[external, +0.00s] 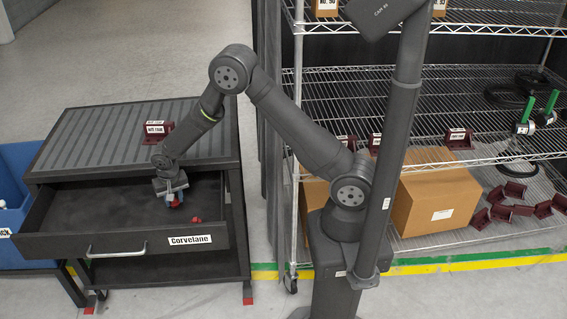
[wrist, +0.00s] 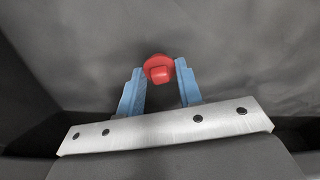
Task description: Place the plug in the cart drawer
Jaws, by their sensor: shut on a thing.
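The cart drawer (external: 110,243) is pulled open and has a dark inside. My gripper (external: 172,197) points down into it, over the right part of the drawer floor. In the wrist view, the blue fingers of my gripper (wrist: 159,74) are shut on a red plug (wrist: 157,69) at their tips. The held plug also shows as a small red spot below the fingers in the external view (external: 176,204). I cannot tell whether it touches the drawer floor. A second small red piece (external: 196,220) lies on the drawer floor to the right.
A maroon bracket with a label (external: 156,132) stands on the ribbed cart top (external: 90,137) above the drawer. A blue bin (external: 14,172) is at the left. A wire shelf with a cardboard box (external: 436,190) and several maroon brackets stands at the right. The drawer's left part is clear.

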